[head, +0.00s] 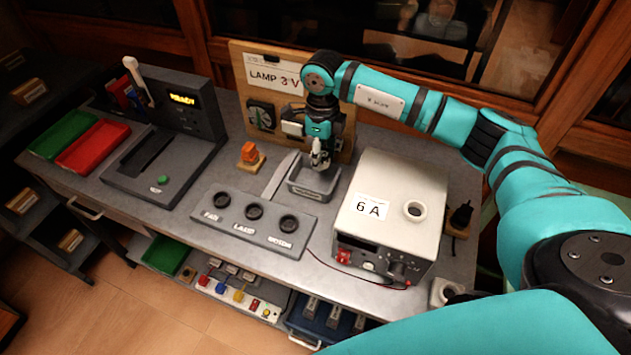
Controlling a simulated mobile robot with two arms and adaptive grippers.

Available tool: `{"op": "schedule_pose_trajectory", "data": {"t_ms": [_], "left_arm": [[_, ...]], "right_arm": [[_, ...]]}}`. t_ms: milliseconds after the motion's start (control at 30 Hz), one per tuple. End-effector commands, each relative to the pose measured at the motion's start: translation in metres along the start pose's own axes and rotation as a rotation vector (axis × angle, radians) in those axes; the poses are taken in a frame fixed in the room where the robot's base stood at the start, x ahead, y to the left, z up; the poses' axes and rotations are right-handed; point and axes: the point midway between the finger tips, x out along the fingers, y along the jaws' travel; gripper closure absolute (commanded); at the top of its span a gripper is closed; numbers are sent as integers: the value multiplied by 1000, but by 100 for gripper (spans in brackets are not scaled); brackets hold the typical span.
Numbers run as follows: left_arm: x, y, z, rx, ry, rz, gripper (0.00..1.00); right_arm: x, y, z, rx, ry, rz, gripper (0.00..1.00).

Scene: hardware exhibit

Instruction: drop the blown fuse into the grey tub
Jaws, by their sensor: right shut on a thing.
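The grey tub (314,190) is a small open box on the grey bench, behind the panel of three round sockets. My right gripper (319,164) points down over the tub, in front of the "LAMP 3 V" board. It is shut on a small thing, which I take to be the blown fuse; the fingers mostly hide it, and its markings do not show. The fingertips appear at or just above the tub's rim; the exact height is unclear. My left gripper is not in view.
A white "6 A" box (393,208) stands right of the tub. The socket panel (255,221) labelled FAN, LAMP and a third word is in front. An orange block (249,153) stands to the left. Red (93,146) and green (62,134) trays are far left.

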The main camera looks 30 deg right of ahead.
Motion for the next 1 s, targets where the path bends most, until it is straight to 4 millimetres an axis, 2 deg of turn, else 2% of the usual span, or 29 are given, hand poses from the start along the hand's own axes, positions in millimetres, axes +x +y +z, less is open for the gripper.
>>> {"op": "schedule_pose_trajectory", "data": {"t_ms": [200,333,467,700,733,933,1000], "left_arm": [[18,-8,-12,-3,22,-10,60],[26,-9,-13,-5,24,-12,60],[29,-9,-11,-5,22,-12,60],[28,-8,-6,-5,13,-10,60],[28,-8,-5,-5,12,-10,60],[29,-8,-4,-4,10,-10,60],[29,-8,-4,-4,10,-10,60]], "right_arm": [[29,0,0,-2,1,0,93],[43,1,0,-3,1,1,93],[50,1,0,-3,0,0,93],[49,0,0,-4,0,0,93],[49,0,0,-4,0,0,62],[49,0,0,-4,0,0,36],[49,0,0,-4,0,0,36]]}}
